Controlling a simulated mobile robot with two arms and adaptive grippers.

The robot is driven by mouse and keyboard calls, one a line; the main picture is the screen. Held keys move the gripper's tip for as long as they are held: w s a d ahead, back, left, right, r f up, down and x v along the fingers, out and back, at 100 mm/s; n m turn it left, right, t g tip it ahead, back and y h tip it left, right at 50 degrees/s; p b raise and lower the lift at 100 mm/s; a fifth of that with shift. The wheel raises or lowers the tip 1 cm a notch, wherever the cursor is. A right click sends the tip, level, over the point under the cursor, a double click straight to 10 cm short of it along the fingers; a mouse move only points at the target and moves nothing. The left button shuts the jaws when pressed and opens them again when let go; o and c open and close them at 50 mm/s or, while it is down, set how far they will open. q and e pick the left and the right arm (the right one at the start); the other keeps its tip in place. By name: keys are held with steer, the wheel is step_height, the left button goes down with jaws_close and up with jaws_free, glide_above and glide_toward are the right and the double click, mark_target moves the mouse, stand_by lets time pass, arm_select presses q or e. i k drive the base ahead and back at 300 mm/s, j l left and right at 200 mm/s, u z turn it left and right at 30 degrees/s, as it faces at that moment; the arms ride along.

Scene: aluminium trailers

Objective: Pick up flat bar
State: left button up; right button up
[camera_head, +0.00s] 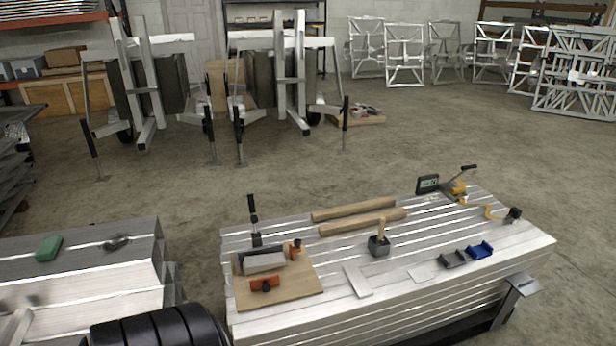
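A pale, narrow flat bar (357,281) lies on the slatted aluminium workbench (330,319), right of the wooden board and near the bench's front edge. Neither of my grippers is in view, and nothing is seen touching the bar.
A wooden board (310,288) with clamps sits on the bench's left. Two wooden bars (363,223) lie at the back, with a dark block (379,247) in front. Blue and grey parts (480,250) lie right. Another bench (75,290) stands left. Open floor lies behind.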

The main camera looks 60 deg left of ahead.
mark_target(362, 290)
steer(key=u, duration=1.35)
